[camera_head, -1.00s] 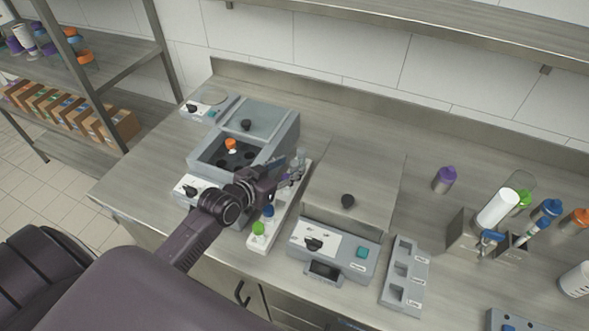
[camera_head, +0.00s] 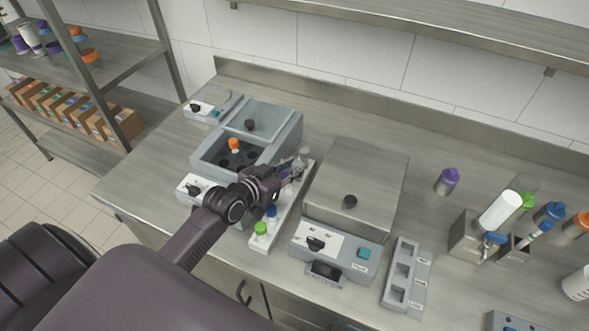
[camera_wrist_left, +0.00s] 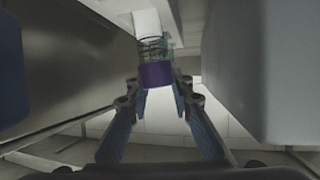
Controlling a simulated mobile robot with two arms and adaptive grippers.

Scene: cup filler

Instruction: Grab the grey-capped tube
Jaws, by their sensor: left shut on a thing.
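My left gripper (camera_head: 293,176) reaches over the far part of the narrow white rack (camera_head: 254,243). In the left wrist view the fingertips (camera_wrist_left: 160,90) are closed about a purple-capped tube (camera_wrist_left: 156,74). The arm hides this tube in the head view. A tube with a grey-looking cap (camera_head: 303,153) stands just past the fingertips at the far end of the rack. A green-capped tube (camera_head: 261,229) and a blue-capped tube (camera_head: 271,211) stand at the rack's near end. My right gripper is not in view.
An open grey machine (camera_head: 206,158) with an orange-capped tube (camera_head: 234,144) is left of the rack. A lidded machine (camera_head: 353,180) is close on its right. An empty slotted holder (camera_head: 407,280) and a purple-capped bottle (camera_head: 447,182) are farther right. Bare counter lies behind.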

